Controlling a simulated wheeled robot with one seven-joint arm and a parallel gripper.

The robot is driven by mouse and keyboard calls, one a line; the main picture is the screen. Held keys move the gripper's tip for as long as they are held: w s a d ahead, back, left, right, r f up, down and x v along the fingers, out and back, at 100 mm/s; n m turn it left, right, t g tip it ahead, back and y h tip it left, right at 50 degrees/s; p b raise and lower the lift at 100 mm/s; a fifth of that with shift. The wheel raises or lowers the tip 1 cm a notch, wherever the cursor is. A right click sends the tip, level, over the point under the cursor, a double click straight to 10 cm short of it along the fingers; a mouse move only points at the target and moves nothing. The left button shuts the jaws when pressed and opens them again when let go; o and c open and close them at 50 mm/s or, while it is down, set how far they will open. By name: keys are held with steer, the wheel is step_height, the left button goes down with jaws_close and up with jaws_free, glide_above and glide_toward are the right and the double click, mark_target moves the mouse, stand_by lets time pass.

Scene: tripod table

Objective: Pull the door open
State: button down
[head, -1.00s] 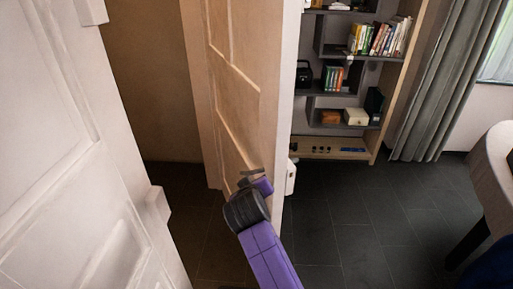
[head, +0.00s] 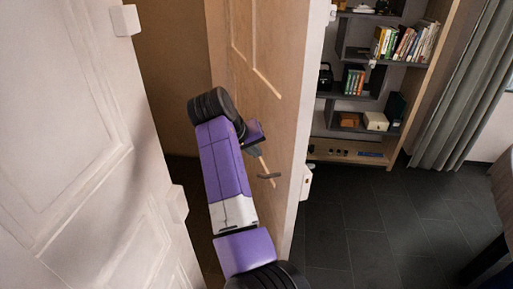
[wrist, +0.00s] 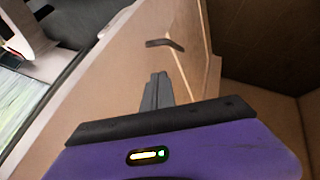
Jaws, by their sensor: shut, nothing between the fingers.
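A light wooden panelled door (head: 250,62) stands ajar in the middle of the head view, its white edge facing right. Its dark lever handle (head: 268,176) is on the wooden face and also shows in the wrist view (wrist: 166,43). My gripper (head: 258,154) is by the door's wooden face, just above the handle in the head view. In the wrist view its dark fingers (wrist: 157,90) are shut together and empty, pointing along the door face toward the handle, apart from it. Whether the fingers touch the door face is unclear.
A white panelled door (head: 60,150) fills the left, with a dim brown gap (head: 160,80) between it and the wooden door. A bookshelf (head: 418,100) and a grey curtain (head: 465,90) stand behind on the right. Dark tiled floor (head: 350,230) is clear there.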

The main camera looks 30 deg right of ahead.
mark_target(279, 160)
steer(key=shift+w+d+f+p, duration=0.2)
steer(key=shift+d+f+p, duration=0.15)
steer(key=shift+d+f, duration=0.75)
steer(key=shift+w+d+f+p, duration=0.15)
steer(key=shift+d+f+p, duration=0.4)
steer(key=shift+d, duration=0.85)
steer(key=shift+w+d+f+p, duration=0.2)
steer(key=shift+d+f, duration=0.8)
steer(key=shift+d, duration=0.25)
